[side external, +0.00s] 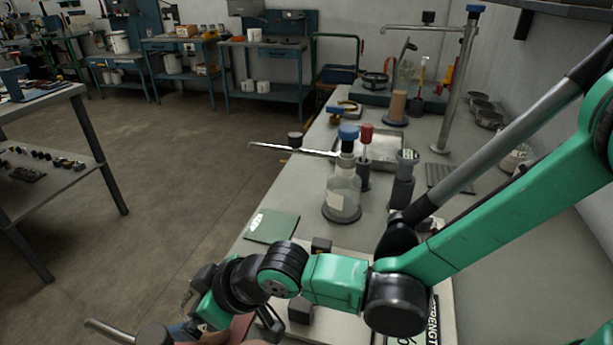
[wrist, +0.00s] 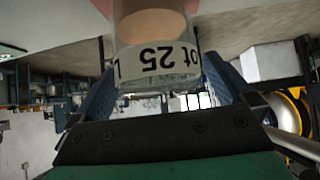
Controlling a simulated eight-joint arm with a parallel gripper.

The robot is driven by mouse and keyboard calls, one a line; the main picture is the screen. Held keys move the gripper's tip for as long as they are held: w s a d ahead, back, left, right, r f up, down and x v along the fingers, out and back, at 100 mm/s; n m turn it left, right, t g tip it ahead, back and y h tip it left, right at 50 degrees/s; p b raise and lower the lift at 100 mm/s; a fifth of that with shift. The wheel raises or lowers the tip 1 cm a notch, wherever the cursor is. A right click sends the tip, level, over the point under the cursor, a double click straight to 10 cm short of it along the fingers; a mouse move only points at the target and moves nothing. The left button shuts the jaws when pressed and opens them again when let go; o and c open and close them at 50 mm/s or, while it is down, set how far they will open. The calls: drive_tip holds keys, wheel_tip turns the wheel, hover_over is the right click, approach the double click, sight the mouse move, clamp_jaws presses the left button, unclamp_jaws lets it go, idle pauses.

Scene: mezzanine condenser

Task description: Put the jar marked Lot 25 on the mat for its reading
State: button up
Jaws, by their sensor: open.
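The jar marked Lot 25 (wrist: 157,57) is in the wrist view, clear-walled with a tan filling and a white label whose print appears upside down. My gripper (wrist: 158,84) is open, with one blue finger pad on each side of the jar; I cannot tell whether either pad touches it. In the side external view my gripper (side external: 228,331) is low at the bottom edge, partly hidden by its own wrist, and the jar is mostly hidden or cut off there. A green mat (side external: 272,227) with a white mark lies flat on the bench, and a reddish flat patch (side external: 241,325) shows beside my gripper.
A clamp stand with a blue-capped flask (side external: 344,195) stands mid-bench, beside a red-topped item (side external: 366,150) and a dark grey cylinder (side external: 403,182). Small black blocks (side external: 301,310) sit near my wrist. The bench between the green mat and flask is clear.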

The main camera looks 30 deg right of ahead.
drive_tip(key=v, duration=1.1)
drive_tip(key=d+r+m+h, duration=0.1)
drive_tip(key=d+m+h, duration=0.5)
drive_tip(key=d, duration=2)
drive_tip(key=m, duration=0.3)
drive_tip(key=shift+s+d+r+h, duration=0.25)
drive_tip(key=shift+s+h, duration=0.05)
drive_tip(key=shift+s, duration=0.05)
